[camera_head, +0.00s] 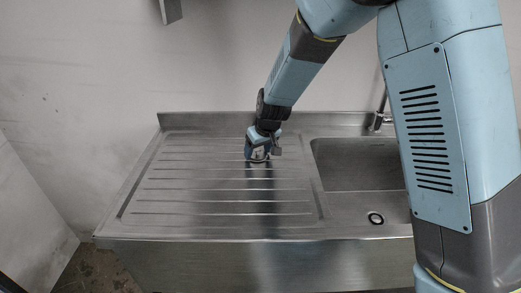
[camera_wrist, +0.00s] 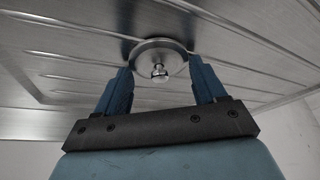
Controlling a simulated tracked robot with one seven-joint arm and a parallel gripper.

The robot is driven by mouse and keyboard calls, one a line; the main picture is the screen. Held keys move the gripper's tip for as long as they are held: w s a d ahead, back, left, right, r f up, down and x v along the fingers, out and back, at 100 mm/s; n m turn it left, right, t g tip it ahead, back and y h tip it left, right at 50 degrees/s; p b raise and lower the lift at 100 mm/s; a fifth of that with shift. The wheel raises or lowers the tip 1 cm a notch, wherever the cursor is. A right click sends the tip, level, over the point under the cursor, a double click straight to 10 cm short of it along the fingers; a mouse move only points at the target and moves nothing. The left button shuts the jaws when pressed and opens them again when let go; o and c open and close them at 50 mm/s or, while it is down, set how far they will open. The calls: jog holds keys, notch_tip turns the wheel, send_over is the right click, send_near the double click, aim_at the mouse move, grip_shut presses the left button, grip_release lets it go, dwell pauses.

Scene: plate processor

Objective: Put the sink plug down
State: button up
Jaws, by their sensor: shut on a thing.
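The sink plug (camera_wrist: 158,52) is a round metal disc with a small knob at its centre. In the wrist view it sits between the two blue fingers of my gripper (camera_wrist: 160,75), which is shut on it. In the head view my gripper (camera_head: 258,156) points down over the ribbed drainboard (camera_head: 180,190), towards its back right part. The plug (camera_head: 259,160) shows only as a small piece under the fingers. It is at or very close to the drainboard surface; I cannot tell whether it touches.
The drainboard around my gripper is clear. A wall is behind.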

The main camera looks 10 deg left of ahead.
jog(key=o, duration=1)
